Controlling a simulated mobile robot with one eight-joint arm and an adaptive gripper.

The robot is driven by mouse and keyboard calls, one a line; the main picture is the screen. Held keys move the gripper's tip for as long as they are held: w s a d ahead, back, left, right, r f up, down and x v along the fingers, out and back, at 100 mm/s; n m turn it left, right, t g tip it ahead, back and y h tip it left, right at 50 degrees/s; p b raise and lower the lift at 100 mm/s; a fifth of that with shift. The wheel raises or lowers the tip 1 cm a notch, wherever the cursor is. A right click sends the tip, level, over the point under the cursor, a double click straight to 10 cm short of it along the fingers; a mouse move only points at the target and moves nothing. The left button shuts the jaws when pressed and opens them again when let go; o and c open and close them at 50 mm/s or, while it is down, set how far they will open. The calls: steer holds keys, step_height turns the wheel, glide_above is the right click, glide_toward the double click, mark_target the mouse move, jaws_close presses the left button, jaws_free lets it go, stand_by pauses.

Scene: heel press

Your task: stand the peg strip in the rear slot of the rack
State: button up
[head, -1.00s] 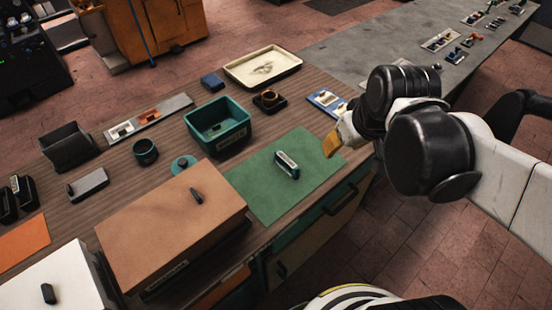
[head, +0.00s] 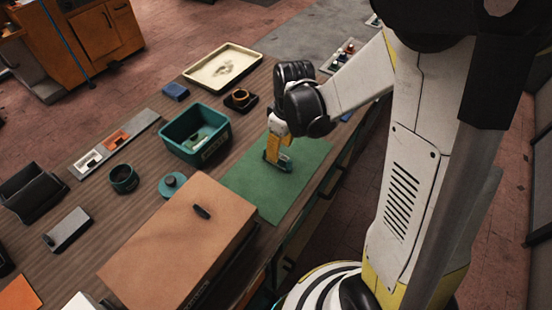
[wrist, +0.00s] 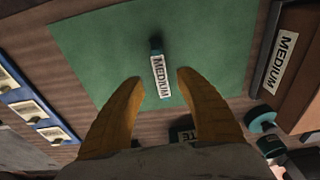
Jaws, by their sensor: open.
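In the wrist view the yellow fingers (wrist: 157,84) are open, one on each side of the piece's near end, with mat showing between. A black two-part holder (head: 36,192) at the far left may be the rack; its slots cannot be told apart.
A teal bin (head: 180,150) stands behind the mat, and a brown MEDIUM-labelled box (head: 165,250) stands left of it. A teal round lid (head: 172,184), dark cup (head: 123,179), grey block (head: 68,231) and cream tray (head: 195,72) are also on the bench.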

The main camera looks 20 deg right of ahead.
steer(key=f, duration=0.1)
steer(key=f+b, duration=0.1)
steer(key=f, duration=0.1)
steer(key=f+b, duration=0.1)
steer(key=f, duration=0.1)
steer(key=shift+w+a+f, duration=0.15)
steer(key=shift+w+a, duration=0.1)
steer(key=shift+a, duration=0.05)
jaws_close()
